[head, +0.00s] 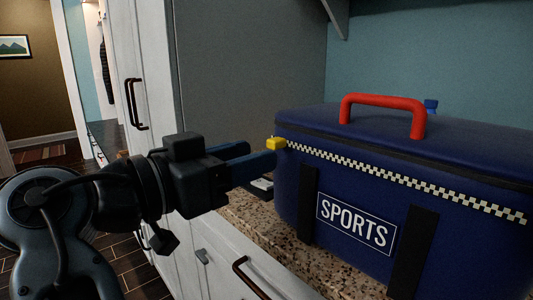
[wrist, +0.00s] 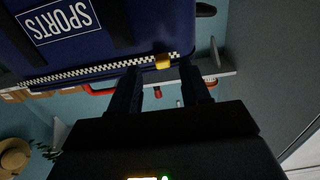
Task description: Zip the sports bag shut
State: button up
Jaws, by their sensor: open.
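The dark blue sports bag (head: 285,195) stands on a speckled counter, with a red handle on its lid and a white SPORTS label on its front. A checkered zip strip (head: 400,180) runs along the front below the lid, with a dark band above it toward the right. The yellow zip pull (head: 277,143) is at the strip's left end. My gripper (head: 262,156) is open beside that left corner. In the inverted wrist view, the pull (wrist: 163,61) appears between my gripper's fingertips (wrist: 160,68); I cannot tell whether either finger touches it.
The granite counter (head: 325,275) has white drawers below it. A tall white cabinet (head: 147,75) and a grey panel (head: 250,75) stand at the left and behind. A small light object (head: 262,184) lies on the counter below my gripper.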

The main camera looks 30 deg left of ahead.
jog(key=shift+d+v, duration=0.15)
jog(key=shift+v, duration=0.9)
jog(key=shift+d+v, duration=0.1)
jog(key=shift+v, duration=0.95)
jog(key=shift+s, duration=0.15)
